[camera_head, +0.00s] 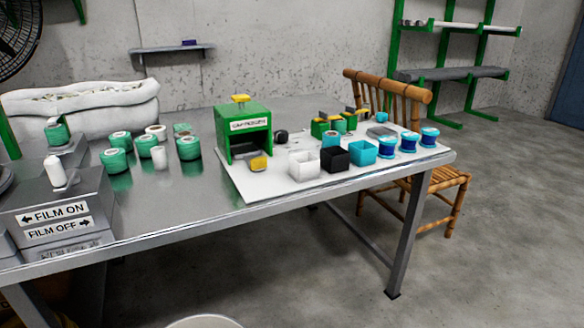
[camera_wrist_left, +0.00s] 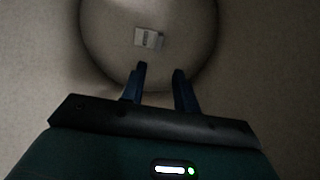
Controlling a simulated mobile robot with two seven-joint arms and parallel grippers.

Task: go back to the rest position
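In the left wrist view my left gripper (camera_wrist_left: 161,74) has its two dark fingers apart, with nothing between them. Beyond the fingertips is a dim, round, pale surface (camera_wrist_left: 110,45) with a small light box or label (camera_wrist_left: 149,38) on it. I cannot tell what that surface is. Neither gripper and neither arm shows in the head view. My right gripper is in no view. Several blue and white spools (camera_head: 409,142) stand at the right end of the table, apart from any gripper.
A metal table (camera_head: 190,210) carries a white board (camera_head: 262,190), a green press-like box (camera_head: 247,132), white, black and cyan bins (camera_head: 335,160), and green spools (camera_head: 114,159). A film switch box (camera_head: 60,215) is at left. A wooden chair (camera_head: 445,185) stands behind the right corner. Floor (camera_head: 500,260) at right is clear.

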